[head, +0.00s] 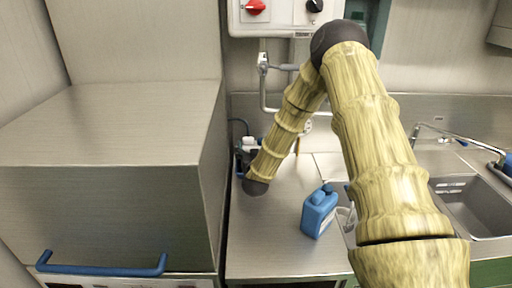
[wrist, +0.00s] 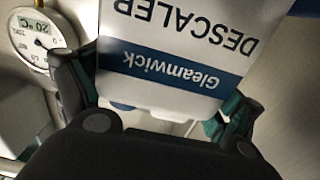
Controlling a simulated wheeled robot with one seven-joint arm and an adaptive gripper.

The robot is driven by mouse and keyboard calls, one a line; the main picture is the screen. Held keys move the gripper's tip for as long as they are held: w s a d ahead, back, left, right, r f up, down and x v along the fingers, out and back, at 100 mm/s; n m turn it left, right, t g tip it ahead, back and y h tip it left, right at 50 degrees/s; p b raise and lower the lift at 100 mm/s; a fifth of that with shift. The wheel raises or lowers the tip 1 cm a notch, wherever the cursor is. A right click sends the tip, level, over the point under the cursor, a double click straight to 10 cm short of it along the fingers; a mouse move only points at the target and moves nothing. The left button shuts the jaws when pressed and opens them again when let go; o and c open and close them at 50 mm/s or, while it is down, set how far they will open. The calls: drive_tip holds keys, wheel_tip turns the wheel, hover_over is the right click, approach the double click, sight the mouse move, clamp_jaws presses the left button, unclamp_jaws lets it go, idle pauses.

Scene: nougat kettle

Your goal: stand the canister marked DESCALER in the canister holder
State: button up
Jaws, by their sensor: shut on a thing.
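The canister marked DESCALER (wrist: 185,45) fills the upper middle of the wrist view. It has a white label with a dark blue Gleamwick band, which reads upside down there. My gripper (wrist: 160,98) is shut on it, with one dark finger at each side. In the head view, my arm reaches down to the back left of the counter and hides most of the gripper. A small patch of blue and white shows beside the arm's end there, too small to tell apart. I cannot pick out the canister holder in either view.
A blue canister (head: 319,211) stands on the steel counter (head: 270,240), right of my arm's end. A sink (head: 470,205) lies to the right. A round dial gauge (wrist: 38,40) is near the left finger.

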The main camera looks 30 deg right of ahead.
drive_tip(key=o, duration=1.8)
drive_tip(key=shift+c, duration=0.2)
drive_tip(key=shift+r, duration=0.1)
drive_tip(key=b+v, duration=0.4)
drive_tip(key=v, duration=0.8)
